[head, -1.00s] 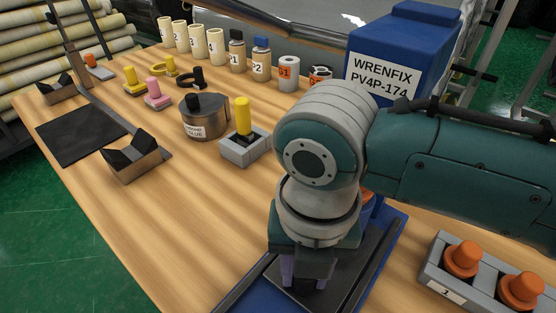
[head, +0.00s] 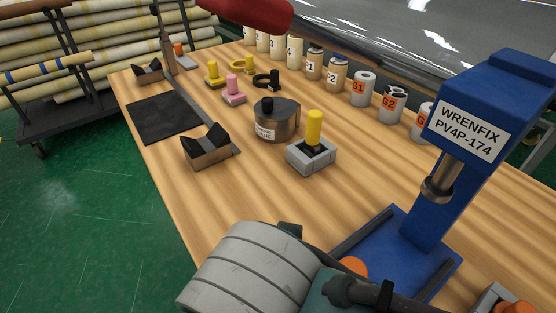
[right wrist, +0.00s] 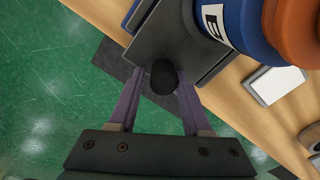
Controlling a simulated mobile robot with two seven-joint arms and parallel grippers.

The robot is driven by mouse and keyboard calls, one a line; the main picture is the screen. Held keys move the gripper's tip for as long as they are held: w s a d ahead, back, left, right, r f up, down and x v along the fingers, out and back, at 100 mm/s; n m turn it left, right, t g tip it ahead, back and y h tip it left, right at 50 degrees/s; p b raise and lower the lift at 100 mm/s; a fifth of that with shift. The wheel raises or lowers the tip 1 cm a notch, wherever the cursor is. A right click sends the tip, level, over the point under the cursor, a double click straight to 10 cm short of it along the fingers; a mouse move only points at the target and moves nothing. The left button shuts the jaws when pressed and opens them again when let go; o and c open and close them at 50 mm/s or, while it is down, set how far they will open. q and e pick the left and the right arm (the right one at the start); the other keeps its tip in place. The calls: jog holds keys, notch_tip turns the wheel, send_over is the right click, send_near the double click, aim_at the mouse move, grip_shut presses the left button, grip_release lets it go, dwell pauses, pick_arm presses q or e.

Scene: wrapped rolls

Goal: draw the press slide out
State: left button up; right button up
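The blue press (head: 470,110), labelled WRENFIX PV4P-174, stands on the bench at the right of the head view. Its blue bed (head: 395,250) lies bare between two dark rails. The dark slide plate (right wrist: 180,35) shows in the right wrist view, its front end out over the green floor. My arm hides it in the head view. My right gripper (right wrist: 161,78) is open, its purple fingers on either side of the slide's black knob (right wrist: 163,77), with a narrow gap visible. A blue round piece with a white label (right wrist: 240,25) is beside the plate. My left gripper is out of view.
A grey holder with a yellow post (head: 313,135), a glue pot (head: 277,120) and an open cradle (head: 207,150) stand left of the press. Labelled rolls and jars line the back. The bench's front left is clear. A red shape (head: 245,12) crosses the top.

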jog(key=shift+o, duration=1.2)
jog(key=shift+w, duration=0.1)
notch_tip(320, 180, up, 9)
jog(key=shift+f+p, duration=0.1)
jog(key=shift+p, duration=0.9)
jog(key=shift+r, duration=0.6)
